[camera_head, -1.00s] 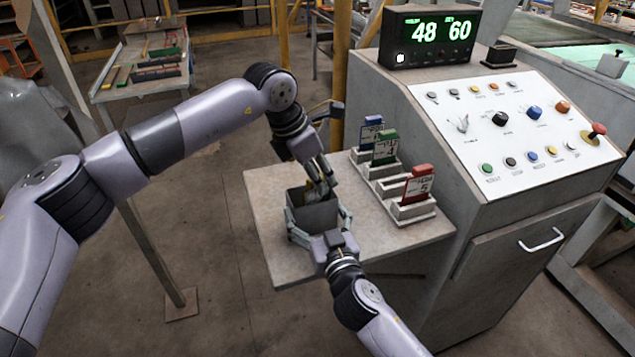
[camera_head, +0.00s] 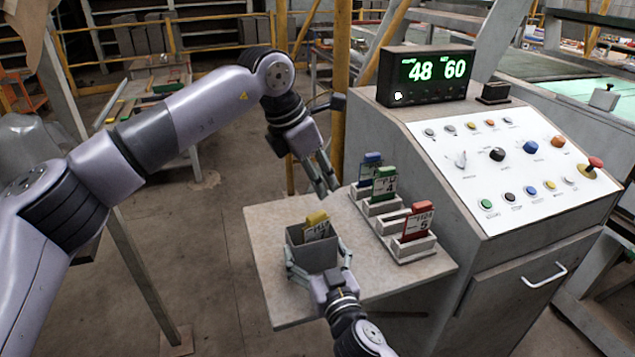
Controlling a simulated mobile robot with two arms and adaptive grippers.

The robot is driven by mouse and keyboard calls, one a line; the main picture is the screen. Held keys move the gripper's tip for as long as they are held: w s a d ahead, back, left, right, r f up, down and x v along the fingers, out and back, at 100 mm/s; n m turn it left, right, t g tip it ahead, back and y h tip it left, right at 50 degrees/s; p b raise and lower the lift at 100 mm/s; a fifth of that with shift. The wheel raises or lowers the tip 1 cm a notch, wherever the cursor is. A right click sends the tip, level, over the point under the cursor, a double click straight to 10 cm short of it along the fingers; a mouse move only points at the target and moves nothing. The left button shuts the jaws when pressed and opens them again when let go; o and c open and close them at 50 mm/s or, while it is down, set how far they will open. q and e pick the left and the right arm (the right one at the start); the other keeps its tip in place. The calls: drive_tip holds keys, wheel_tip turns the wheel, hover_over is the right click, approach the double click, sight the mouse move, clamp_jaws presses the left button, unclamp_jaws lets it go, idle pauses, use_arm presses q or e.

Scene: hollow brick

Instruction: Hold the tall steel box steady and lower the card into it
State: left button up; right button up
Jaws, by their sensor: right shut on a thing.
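The tall steel box (camera_head: 312,257) stands on the small grey side table. A yellow-topped card (camera_head: 317,222) is inside it, its upper part showing above the rim and leaning a little. The card's lower part is hidden by the box. My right gripper (camera_head: 318,268) is shut on the box low down, with a finger on either side. My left gripper (camera_head: 329,190) is above and to the right of the box, apart from the card. Its fingers are spread and empty.
A rack (camera_head: 402,240) on the table to the right holds a blue card (camera_head: 372,160), a green card (camera_head: 385,178) and a red card (camera_head: 419,222). A control console (camera_head: 480,240) with a lit display stands behind it. The table's left part is clear.

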drive_tip(key=o, duration=1.4)
